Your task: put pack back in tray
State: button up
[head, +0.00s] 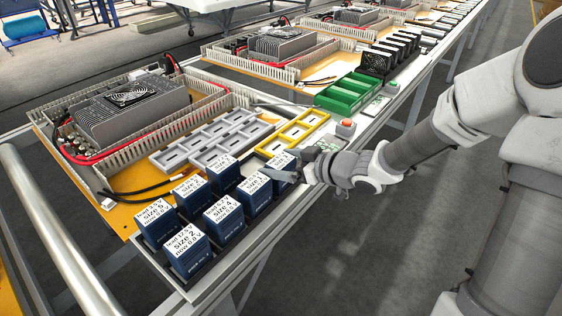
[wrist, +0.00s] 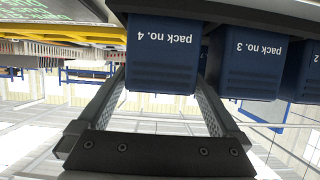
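Several dark blue packs with white top labels stand upright in two rows in a black tray (head: 208,262) along the bench edge. My gripper (head: 284,176) is at the far end of the near row, around pack no. 4 (wrist: 163,55), whose labelled top (head: 284,159) shows in the head view. In the wrist view the picture is upside down; the fingers (wrist: 163,80) lie along both sides of this pack with no clear gap. The pack appears down in the tray, level with its neighbours. Pack no. 3 (wrist: 250,65) stands beside it. The pack's base is hidden.
A yellow frame (head: 292,133) and a grey slotted tray (head: 187,151) lie behind the packs, both with empty slots. A red button box (head: 345,127) and a green tray (head: 346,94) are further along. A grey finned unit (head: 130,108) sits at the left.

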jog(key=shift+r, duration=0.1)
jog(key=shift+s+d+r+p, duration=0.1)
jog(key=shift+d+r+p, duration=0.15)
jog(key=shift+p, duration=0.05)
jog(key=p+v, duration=0.4)
jog(key=v, duration=0.7)
jog(key=shift+s+p, duration=0.2)
jog(key=shift+p, duration=0.2)
jog(key=shift+d, duration=0.15)
